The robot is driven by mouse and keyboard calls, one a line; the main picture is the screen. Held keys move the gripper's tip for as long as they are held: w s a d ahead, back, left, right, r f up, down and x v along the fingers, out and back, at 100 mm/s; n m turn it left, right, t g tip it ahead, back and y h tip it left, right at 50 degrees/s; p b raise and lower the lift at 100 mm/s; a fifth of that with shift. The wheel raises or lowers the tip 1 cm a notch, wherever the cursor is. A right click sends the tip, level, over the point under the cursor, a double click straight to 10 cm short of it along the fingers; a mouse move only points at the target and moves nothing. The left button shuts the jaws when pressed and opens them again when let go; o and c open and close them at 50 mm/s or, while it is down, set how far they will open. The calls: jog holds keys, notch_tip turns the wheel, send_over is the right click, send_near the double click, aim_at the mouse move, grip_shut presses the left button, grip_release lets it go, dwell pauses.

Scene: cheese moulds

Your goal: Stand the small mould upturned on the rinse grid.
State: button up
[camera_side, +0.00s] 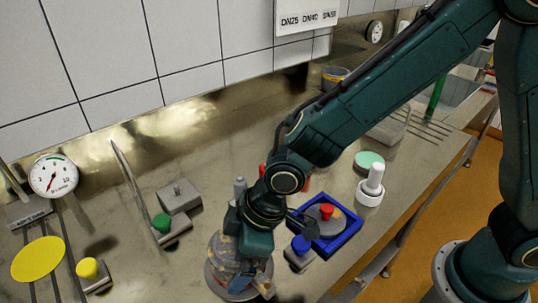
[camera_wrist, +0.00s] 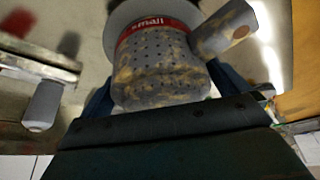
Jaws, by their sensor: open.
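The small mould is a grey, brown-stained, perforated cup with a red band reading "small". In the wrist view the small mould (camera_wrist: 160,70) is in front of my gripper (camera_wrist: 165,98), with a blue finger showing on each side of it. My gripper is open. In the side view my gripper (camera_side: 242,272) is low over the bench at the mould (camera_side: 222,250), which it partly hides. A wide pale rim shows at the mould's far end in the wrist view. I cannot tell whether the fingers touch it. Dark parallel bars (camera_side: 425,127) at the back right may be the rinse grid.
A blue tray (camera_side: 345,236) holding a red-knobbed piece lies right of my gripper. A white knobbed piece (camera_side: 372,183) and green disc (camera_side: 369,160) are beyond. Grey blocks (camera_side: 178,197) and a yellow disc (camera_side: 38,260) are left. In the wrist view, a stained cylinder (camera_wrist: 222,30) adjoins the mould.

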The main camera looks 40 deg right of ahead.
jog(key=shift+r, duration=0.1)
jog(key=shift+v, duration=6.05)
jog(key=shift+w+a, duration=0.1)
jog(key=shift+r, duration=0.1)
jog(key=s+d+r+m+t+h, duration=0.1)
jog(key=d+r+m, duration=0.2)
jog(key=d, duration=0.5)
jog(key=s+d+r+m+t+h, duration=0.1)
jog(key=d+r+m, duration=0.15)
jog(key=d, duration=0.45)
jog(key=s+d+r+m+h, duration=0.1)
jog(key=s+d+m, duration=0.4)
jog(key=s+d, duration=0.5)
jog(key=shift+s+d+r+t+h, duration=0.2)
jog(key=shift+d+r+t+h, duration=0.25)
jog(key=shift+d, duration=0.65)
jog(key=shift+c, duration=0.2)
